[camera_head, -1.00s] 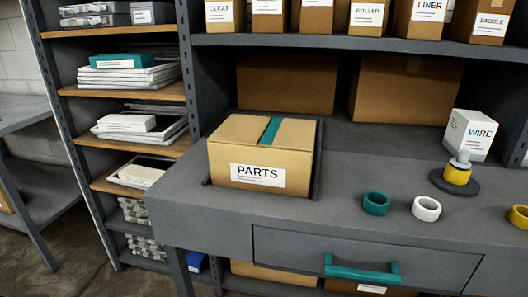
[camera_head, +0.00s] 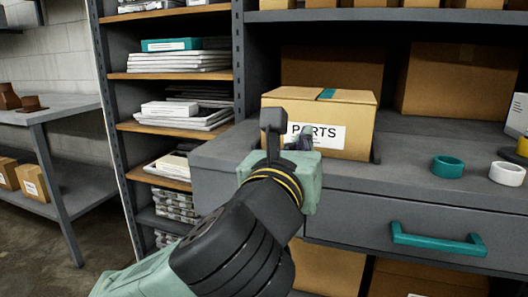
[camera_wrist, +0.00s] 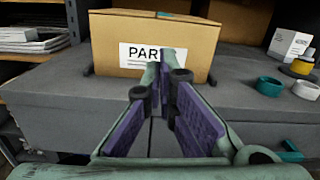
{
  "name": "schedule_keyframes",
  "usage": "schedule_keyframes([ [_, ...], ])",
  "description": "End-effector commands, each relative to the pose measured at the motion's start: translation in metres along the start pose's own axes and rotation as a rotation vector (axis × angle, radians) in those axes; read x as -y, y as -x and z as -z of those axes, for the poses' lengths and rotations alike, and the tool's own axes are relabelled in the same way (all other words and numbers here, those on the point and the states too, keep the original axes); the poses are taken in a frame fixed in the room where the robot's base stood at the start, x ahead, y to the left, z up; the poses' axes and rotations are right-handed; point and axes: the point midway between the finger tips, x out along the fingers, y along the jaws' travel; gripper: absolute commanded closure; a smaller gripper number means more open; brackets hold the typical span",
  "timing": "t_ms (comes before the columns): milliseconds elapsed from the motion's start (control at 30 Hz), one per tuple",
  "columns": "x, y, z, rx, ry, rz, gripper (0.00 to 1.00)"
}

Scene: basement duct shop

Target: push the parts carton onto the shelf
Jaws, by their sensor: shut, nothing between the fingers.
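The parts carton (camera_head: 352,112) is a tan box with teal tape on top and a white PARTS label. It sits upright on the grey workbench top (camera_head: 410,150), with low dark rails beside its base. My gripper (camera_head: 303,140) is in front of the carton's label face. In the wrist view the shut, empty fingers (camera_wrist: 160,66) point at the carton (camera_wrist: 198,48) and cover the label's right end. I cannot tell whether the fingertips touch it. A shelf (camera_head: 420,16) runs above the bench, and a shelving unit (camera_head: 165,76) stands to the left.
A teal ring (camera_head: 448,168) and a white ring (camera_head: 507,173) lie on the bench right of the carton. Large brown cartons (camera_head: 440,85) stand behind it. A drawer with a teal handle (camera_head: 437,240) is below. Another table (camera_head: 60,108) stands at far left.

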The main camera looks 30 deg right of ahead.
Motion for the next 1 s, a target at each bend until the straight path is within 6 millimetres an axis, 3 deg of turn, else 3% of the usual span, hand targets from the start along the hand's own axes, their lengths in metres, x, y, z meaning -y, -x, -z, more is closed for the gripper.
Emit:
schedule_keyframes([
  [100,0.008,-0.004,0.018,-0.056,-0.093,0.001,1.0],
  [367,0.009,-0.03,0.015,-0.066,-0.096,0.001,1.0],
  [800,0.008,-0.117,0.025,-0.061,-0.095,-0.001,1.0],
  [1000,0.007,-0.138,0.026,-0.058,-0.096,-0.001,1.0],
])
